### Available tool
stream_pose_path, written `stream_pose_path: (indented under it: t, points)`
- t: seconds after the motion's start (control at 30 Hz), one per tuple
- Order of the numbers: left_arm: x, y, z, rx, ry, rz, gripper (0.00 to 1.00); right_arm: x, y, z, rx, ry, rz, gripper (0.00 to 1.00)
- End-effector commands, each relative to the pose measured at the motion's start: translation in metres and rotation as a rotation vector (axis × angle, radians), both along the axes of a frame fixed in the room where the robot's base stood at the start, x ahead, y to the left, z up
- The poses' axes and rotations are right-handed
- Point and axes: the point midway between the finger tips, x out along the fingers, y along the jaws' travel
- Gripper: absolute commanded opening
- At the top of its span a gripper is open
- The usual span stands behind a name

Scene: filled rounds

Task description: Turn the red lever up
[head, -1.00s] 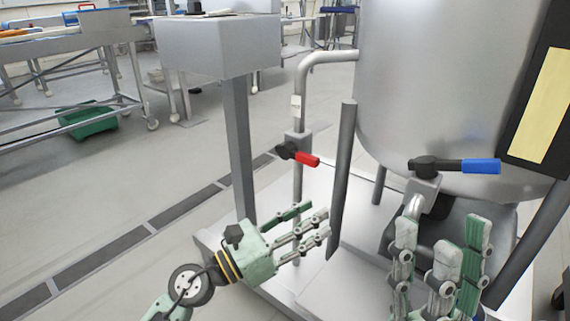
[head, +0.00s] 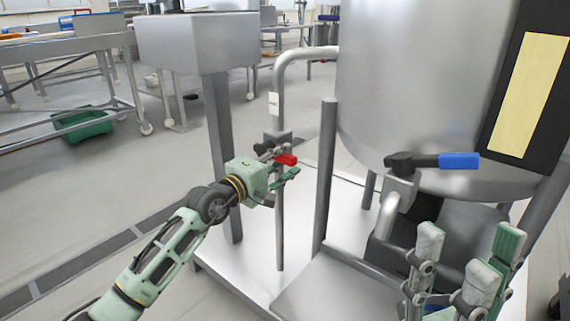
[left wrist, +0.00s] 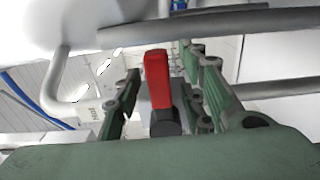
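The red lever (head: 287,159) sits on the thin vertical pipe (head: 279,215) left of the tank. In the left wrist view the red lever (left wrist: 157,78) stands between the spread fingers of my left gripper (left wrist: 160,95). I see gaps on both sides of it, so the gripper is open around the lever. In the head view my left gripper (head: 283,165) is at the lever, and its fingers partly cover the valve. My right gripper (head: 465,262) is open and empty at the lower right, below the blue lever (head: 459,160).
The large steel tank (head: 420,80) fills the right side. A grey post (head: 325,180) stands just right of the red lever. A steel box on a column (head: 197,45) stands to the left. A green crate (head: 83,124) lies on the floor far left.

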Motion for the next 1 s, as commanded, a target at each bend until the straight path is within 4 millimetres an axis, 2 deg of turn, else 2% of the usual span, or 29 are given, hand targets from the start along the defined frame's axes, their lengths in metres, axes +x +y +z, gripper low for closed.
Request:
stream_pose_path:
  t: [0.37,0.8,1.0]
  points:
    - [0.0071,-0.0056,0.0005,-0.002,0.001,-0.001,0.38,0.001,0.0005,0.002,-0.002,-0.011,0.0,0.4]
    - [0.0068,-0.0055,0.0002,-0.002,0.001,-0.001,0.01,0.0007,0.0007,0.0021,-0.001,-0.012,0.0,0.4]
    - [0.0068,-0.0055,0.0,-0.001,0.002,-0.001,0.0,0.0006,0.0005,0.002,-0.001,-0.012,0.0,0.4]
